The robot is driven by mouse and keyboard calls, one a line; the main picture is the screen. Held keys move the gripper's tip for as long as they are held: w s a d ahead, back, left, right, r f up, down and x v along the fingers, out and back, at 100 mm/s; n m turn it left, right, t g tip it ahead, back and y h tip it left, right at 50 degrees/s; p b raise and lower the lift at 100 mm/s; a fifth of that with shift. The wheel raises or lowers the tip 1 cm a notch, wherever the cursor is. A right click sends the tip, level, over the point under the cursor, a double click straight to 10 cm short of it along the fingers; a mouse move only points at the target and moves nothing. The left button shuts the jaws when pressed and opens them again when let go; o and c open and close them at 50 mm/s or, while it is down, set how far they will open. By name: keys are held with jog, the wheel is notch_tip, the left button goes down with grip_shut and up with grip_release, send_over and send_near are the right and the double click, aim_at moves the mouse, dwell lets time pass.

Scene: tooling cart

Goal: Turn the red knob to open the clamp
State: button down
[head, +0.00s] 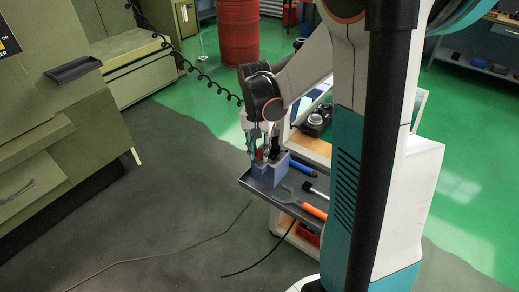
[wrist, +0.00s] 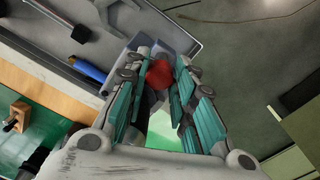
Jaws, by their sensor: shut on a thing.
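The red knob (wrist: 159,74) sits between the two fingers of my gripper (wrist: 160,78) in the wrist view. The fingers are shut on it from both sides. In the head view the knob (head: 260,154) shows as a small red spot under my gripper (head: 265,145). The clamp (head: 266,170) is a grey-blue block on the left end of the cart's dark tray (head: 262,190). In the wrist view part of the clamp (wrist: 168,34) shows beyond the knob. The fingers and the knob hide much of the clamp, and its opening cannot be made out.
On the tray, right of the clamp, lie a blue-handled tool (head: 301,168) and an orange-handled tool (head: 314,210). A black device (head: 318,118) stands on the cart behind. Green cabinets (head: 50,110) stand left, a red barrel (head: 238,32) behind. The floor left of the cart is mostly clear.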

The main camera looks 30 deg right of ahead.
aim_at(257, 151)
jog(key=shift+m, duration=0.8)
jog(key=c, duration=1.6)
grip_release()
jog(key=shift+r, duration=0.1)
notch_tip(257, 151, up, 12)
jog(key=shift+w+a, duration=0.15)
jog(key=shift+w, duration=0.1)
